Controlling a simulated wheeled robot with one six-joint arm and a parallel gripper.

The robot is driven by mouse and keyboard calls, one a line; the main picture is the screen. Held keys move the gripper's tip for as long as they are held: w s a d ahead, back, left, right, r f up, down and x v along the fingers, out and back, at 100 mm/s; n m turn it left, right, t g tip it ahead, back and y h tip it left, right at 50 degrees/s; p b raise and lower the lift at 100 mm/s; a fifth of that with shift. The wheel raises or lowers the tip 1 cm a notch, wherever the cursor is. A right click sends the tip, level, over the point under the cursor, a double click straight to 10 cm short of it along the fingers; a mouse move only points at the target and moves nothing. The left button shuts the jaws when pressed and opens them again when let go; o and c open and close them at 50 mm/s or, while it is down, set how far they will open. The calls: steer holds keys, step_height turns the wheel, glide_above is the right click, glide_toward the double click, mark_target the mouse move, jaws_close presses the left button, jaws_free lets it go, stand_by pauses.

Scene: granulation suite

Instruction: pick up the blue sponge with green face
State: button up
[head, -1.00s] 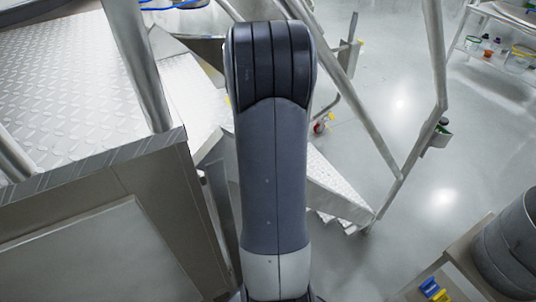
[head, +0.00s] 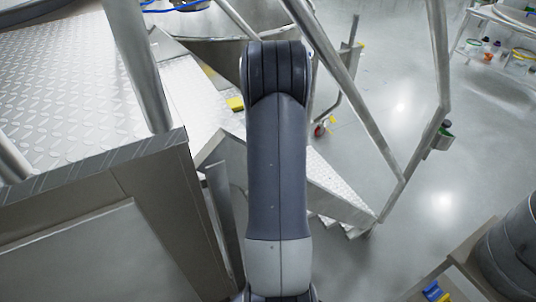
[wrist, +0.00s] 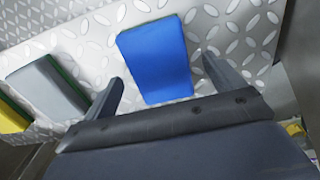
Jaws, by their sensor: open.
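A blue sponge (wrist: 155,60) lies on the diamond-plate metal surface in the wrist view. My gripper (wrist: 162,69) is open, with one finger on each side of the sponge's near part in the picture. Whether the fingers are level with the sponge or above it, I cannot tell. In the head view my arm hides the gripper and the blue sponge.
A grey sponge with a green side (wrist: 48,85) and a yellow sponge (wrist: 12,116) lie left of the blue one. The yellow one also shows in the head view (head: 235,103). Metal handrails (head: 330,65) and steps (head: 330,180) stand close to my arm.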

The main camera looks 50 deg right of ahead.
steer(key=shift+f, duration=0.75)
steer(key=shift+c, duration=0.3)
steer(key=c, duration=1)
step_height(320, 180, up, 10)
